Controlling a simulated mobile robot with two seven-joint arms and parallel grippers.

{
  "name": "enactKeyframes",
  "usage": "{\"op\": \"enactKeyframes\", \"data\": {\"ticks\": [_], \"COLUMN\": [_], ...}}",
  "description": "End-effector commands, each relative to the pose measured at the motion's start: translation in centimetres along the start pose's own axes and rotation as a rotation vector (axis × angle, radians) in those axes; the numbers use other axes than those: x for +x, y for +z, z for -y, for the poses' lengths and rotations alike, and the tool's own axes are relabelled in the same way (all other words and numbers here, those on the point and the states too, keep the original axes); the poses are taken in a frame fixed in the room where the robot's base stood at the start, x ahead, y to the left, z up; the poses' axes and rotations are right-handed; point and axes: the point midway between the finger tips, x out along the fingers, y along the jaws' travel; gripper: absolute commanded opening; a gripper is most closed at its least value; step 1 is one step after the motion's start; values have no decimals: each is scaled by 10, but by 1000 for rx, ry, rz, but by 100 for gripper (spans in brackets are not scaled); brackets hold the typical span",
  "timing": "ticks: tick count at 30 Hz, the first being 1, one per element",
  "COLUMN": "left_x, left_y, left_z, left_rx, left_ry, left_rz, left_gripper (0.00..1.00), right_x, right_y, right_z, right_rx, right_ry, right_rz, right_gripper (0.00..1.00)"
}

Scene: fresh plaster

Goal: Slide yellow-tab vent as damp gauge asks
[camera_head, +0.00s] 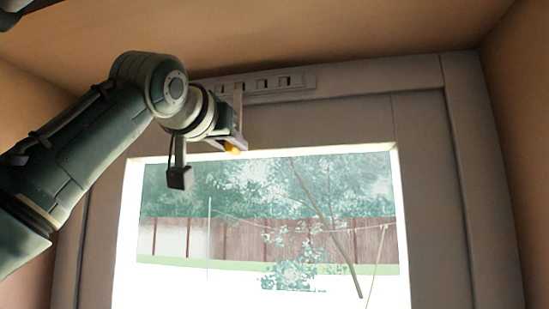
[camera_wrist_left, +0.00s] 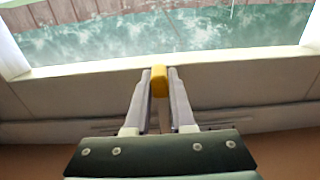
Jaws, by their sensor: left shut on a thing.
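The vent (camera_head: 297,83) is a pale strip with several slots along the top of the window frame, partly hidden by my left wrist. A thin pale stem (camera_head: 239,103) hangs down from it toward the yellow tab (camera_head: 233,149). My left gripper (camera_head: 239,143) is at the tab, just above the window's glass. In the left wrist view the yellow tab (camera_wrist_left: 159,75) sits between the two fingertips of the left gripper (camera_wrist_left: 160,84), which are shut on it. The damp gauge does not show in either view. My right gripper is not in view.
The window (camera_head: 300,200) has a wide frame (camera_head: 425,180) and looks onto a fence and trees. An orange-brown ceiling (camera_head: 300,30) is close above the vent. A side wall (camera_head: 520,120) stands at the right. The space before the glass right of my arm is clear.

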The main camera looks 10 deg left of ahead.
Motion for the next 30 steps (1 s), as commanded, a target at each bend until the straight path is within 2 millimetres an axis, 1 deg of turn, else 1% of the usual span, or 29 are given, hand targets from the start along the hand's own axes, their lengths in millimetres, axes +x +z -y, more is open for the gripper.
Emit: {"op": "enactKeyframes", "data": {"ticks": [1, 3, 30], "left_x": [0, 0, 0], "left_y": [0, 0, 0], "left_z": [0, 0, 0], "left_rx": [0, 0, 0], "left_ry": [0, 0, -1], "left_rz": [0, 0, 0], "left_gripper": [6, 0, 0], "right_x": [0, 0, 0], "right_y": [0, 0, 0], "right_z": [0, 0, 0], "right_rx": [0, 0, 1], "right_ry": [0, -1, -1], "right_rz": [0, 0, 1], "right_gripper": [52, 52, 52]}}
